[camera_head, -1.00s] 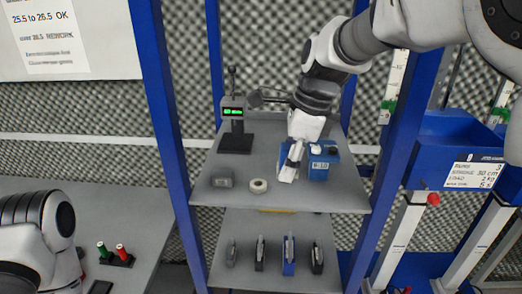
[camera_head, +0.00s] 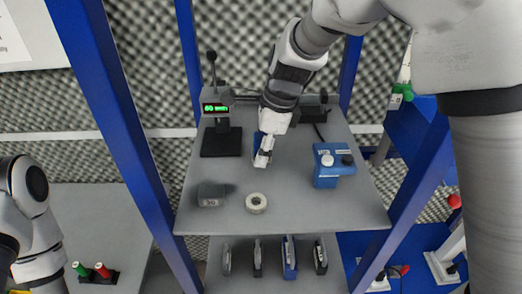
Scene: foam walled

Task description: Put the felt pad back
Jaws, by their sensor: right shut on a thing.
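My right gripper (camera_head: 263,160) points down over the upper grey shelf (camera_head: 300,213), between the gauge stand and the blue box. It is shut on a blue piece, which I take to be the felt pad (camera_head: 257,144). The fingers and wrist hide much of the pad, and I cannot tell whether it touches the shelf. My left arm shows at the left edge, but its gripper is out of view.
A black gauge stand (camera_head: 221,140) with a green display is left of the gripper. A blue box with knobs (camera_head: 335,168) stands right. A grey weight (camera_head: 211,195) and a pale ring (camera_head: 256,203) lie in front. Several upright pieces stand below. Blue posts (camera_head: 110,130) flank the shelves.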

